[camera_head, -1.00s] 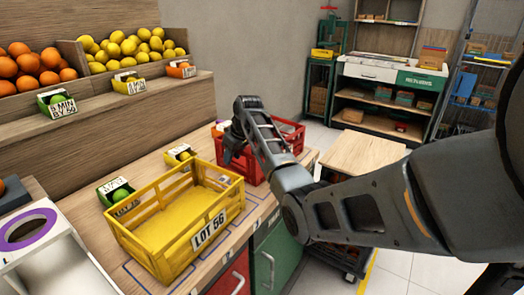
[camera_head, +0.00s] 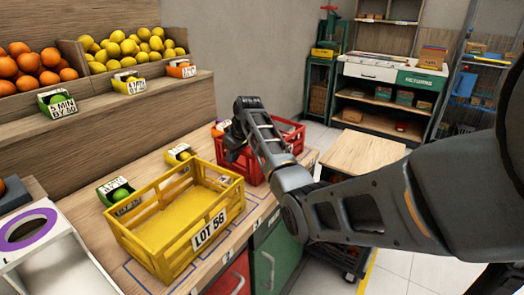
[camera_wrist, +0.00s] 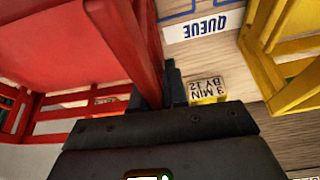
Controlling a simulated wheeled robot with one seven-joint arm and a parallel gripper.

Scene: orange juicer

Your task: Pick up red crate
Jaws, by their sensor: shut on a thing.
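The red crate (camera_head: 291,135) stands on the wooden counter, behind the yellow crate in the head view, partly hidden by my arm. In the wrist view the red crate (camera_wrist: 70,45) fills the upper left. My gripper (camera_wrist: 165,85) is shut on the crate's near wall, with the rim between its fingers. In the head view my gripper (camera_head: 234,148) is at the crate's left side. The fingertips are mostly hidden there. I cannot tell whether the crate is off the counter.
A yellow crate (camera_head: 205,233) labelled LOT 56 stands close by and also shows in the wrist view (camera_wrist: 285,65). Small labelled boxes (camera_head: 180,153) lie behind it. A QUEUE label (camera_wrist: 203,25) is on the counter. A wooden-topped cart (camera_head: 362,155) stands right of the counter.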

